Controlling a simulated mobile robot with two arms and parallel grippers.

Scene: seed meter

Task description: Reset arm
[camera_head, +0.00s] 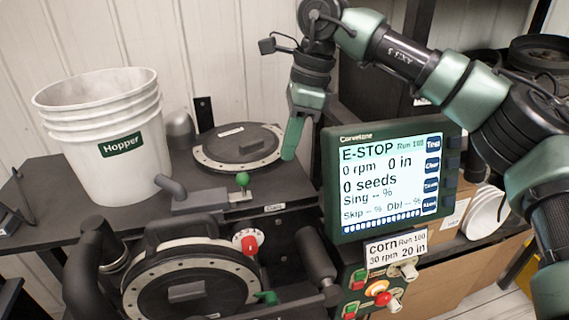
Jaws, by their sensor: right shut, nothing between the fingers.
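My right arm comes in from the right side and arches over the monitor. My right gripper (291,150) points down, shut and empty, between the seed disc on the bench and the monitor. Its green fingertips are close to the right side of the seed disc (215,162); I cannot tell whether they touch anything. My left gripper is not in view. The monitor (331,201) reads E-STOP, 0 rpm, 0 in and 0 seeds. A card (396,245) below it reads corn, Run 100, 30 rpm, 20 in.
A white Hopper bucket (85,155) stands at the left of the dark bench (40,190). A green-knobbed lever (242,181) and a red-pointer dial (249,242) sit in the middle. A round seed meter (150,285) is in front. A panel with red and green buttons (378,291) is below the monitor.

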